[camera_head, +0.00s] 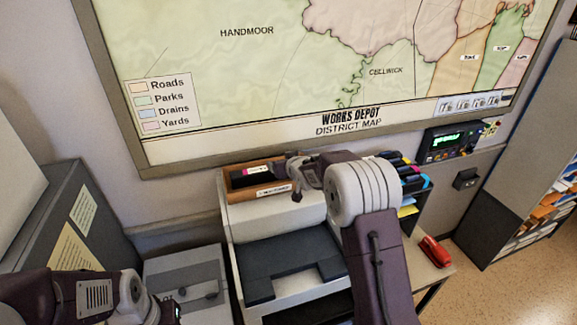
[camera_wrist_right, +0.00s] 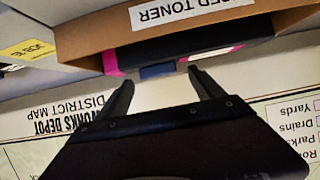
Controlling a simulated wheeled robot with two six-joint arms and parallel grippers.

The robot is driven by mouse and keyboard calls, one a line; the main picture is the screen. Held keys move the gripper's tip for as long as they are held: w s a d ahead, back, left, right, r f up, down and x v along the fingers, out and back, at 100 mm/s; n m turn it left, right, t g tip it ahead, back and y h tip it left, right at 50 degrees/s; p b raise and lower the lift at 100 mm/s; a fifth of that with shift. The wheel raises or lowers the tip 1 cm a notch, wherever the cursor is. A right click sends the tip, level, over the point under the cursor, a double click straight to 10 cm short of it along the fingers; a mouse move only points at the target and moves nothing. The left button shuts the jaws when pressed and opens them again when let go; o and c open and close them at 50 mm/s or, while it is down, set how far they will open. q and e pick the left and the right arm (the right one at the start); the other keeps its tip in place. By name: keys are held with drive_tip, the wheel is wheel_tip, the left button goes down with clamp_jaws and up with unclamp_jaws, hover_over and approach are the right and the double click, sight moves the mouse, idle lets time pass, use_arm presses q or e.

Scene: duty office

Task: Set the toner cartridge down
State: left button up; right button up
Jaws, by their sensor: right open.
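The toner cartridge (camera_head: 253,171), black with magenta at its end, lies in an open tan box (camera_head: 232,186) on top of the printer (camera_head: 231,220). In the right wrist view the cartridge (camera_wrist_right: 185,49) sits inside the box (camera_wrist_right: 85,50), whose label reads in part "TONER". My right gripper (camera_head: 292,188) is at the box's right end. In the wrist view its two fingers (camera_wrist_right: 160,80) are spread, with a blue tab (camera_wrist_right: 157,71) on the cartridge between or just beyond their tips. Contact cannot be told. My left arm shows at the bottom left; its fingers are out of the picture.
A dark rack (camera_head: 424,185) with several colored cartridges stands right of the printer, partly behind my right arm. A red object (camera_head: 435,252) lies on the surface in front of it. A framed map (camera_head: 250,80) hangs close behind the box. A grey cabinet (camera_head: 85,215) stands left.

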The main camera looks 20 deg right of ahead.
drive_tip(key=v, duration=1.1)
drive_tip(key=shift+b, duration=0.35)
drive_tip(key=shift+f, duration=0.2)
drive_tip(key=s+a+f+g, duration=0.1)
drive_tip(key=s+f+g, duration=0.4)
drive_tip(key=s, duration=1)
drive_tip(key=s+a+f+g, duration=0.1)
drive_tip(key=s+f+g, duration=0.5)
drive_tip(key=s+f, duration=0.6)
drive_tip(key=s, duration=0.3)
drive_tip(key=shift+a+f+m, duration=0.15)
drive_tip(key=shift+a+m, duration=0.1)
drive_tip(key=shift+m, duration=0.05)
